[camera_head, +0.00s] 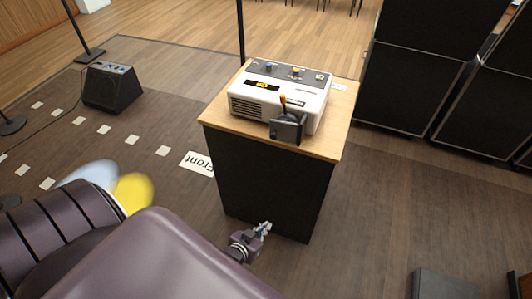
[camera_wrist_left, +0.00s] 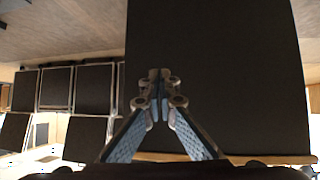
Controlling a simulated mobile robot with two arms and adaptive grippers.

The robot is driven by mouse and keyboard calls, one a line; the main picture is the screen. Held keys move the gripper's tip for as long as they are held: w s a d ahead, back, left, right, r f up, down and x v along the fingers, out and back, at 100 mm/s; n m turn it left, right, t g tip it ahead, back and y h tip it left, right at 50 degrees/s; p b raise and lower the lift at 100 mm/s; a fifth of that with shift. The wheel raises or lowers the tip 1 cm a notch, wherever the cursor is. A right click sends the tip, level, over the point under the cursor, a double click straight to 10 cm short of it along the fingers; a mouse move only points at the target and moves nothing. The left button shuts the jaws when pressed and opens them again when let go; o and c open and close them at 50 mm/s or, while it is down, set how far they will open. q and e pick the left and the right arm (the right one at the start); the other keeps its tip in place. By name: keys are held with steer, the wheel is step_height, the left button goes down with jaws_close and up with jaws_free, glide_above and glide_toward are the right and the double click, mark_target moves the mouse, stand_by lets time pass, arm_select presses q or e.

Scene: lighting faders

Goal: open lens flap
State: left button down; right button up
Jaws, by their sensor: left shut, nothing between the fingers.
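A white machine (camera_head: 280,97) with a dark top panel of knobs stands on a wood-topped black stand (camera_head: 225,110). My left gripper (camera_head: 266,227) is low in front of the stand's black front, well below the flap. In the left wrist view its fingers (camera_wrist_left: 160,90) are together and empty against the dark stand panel (camera_wrist_left: 215,60). The flap is out of the left wrist view. My right gripper is not seen.
Tall black cabinets (camera_head: 410,85) stand right of the stand. A black floor speaker (camera_head: 112,87) is at the left, and a thin pole (camera_head: 240,30) rises behind the stand. A dark box (camera_head: 445,284) lies at lower right. Floor between the stand and speaker is mostly clear.

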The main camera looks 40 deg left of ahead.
arm_select(q)
steer(key=w+a+r+n+t+b, duration=0.1)
steer(key=w+a+r+n+t, duration=0.15)
steer(key=a+r+n, duration=0.45)
steer(key=n+t+h+b, duration=0.2)
steer(key=n+t+b, duration=0.15)
steer(key=n, duration=0.65)
glide_toward(270, 131)
steer(key=s+a+f, duration=0.2)
steer(key=a, duration=0.2)
steer(key=w, duration=1.1)
steer(key=shift+t, duration=0.3)
steer(key=s+d, duration=0.1)
steer(key=d+r+p, duration=0.1)
steer(key=d, duration=0.1)
steer(key=s+d+p, duration=0.1)
steer(key=shift+s+d+r, duration=0.2)
steer(key=shift+s+d, duration=0.05)
steer(key=shift+s, duration=0.05)
steer(key=shift+f, duration=0.1)
steer(key=shift+p, duration=0.3)
